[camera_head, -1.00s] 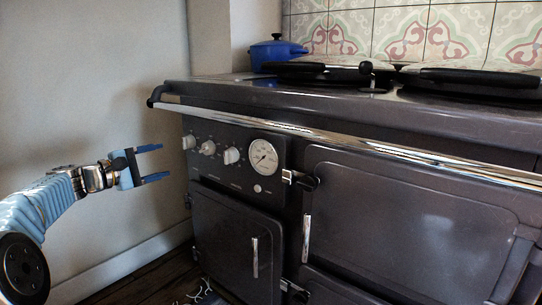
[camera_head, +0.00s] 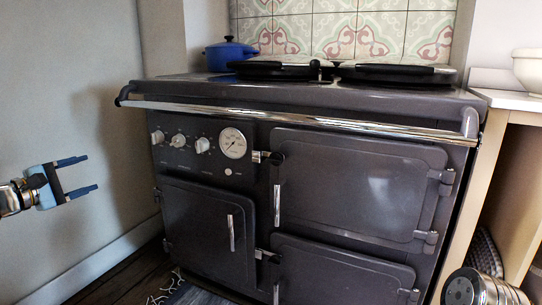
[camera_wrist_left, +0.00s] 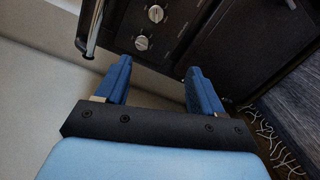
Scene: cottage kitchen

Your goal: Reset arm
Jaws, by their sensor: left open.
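My left gripper (camera_head: 90,173) is at the left edge of the head view, in front of the pale wall. Its two blue fingers are apart with nothing between them, and they point toward the stove. A clear gap separates it from the dark stove (camera_head: 365,187). In the left wrist view the open fingers (camera_wrist_left: 159,68) show with the stove's knobs and rail beyond them. My right gripper is not in view.
The stove has a chrome front rail (camera_head: 300,120), closed doors, knobs and a round gauge (camera_head: 232,143). A blue pot (camera_head: 230,54) stands on top at the back left. A wooden counter (camera_head: 502,190) with a white bowl (camera_head: 528,70) is at the right. A fringed rug (camera_head: 180,291) lies on the floor.

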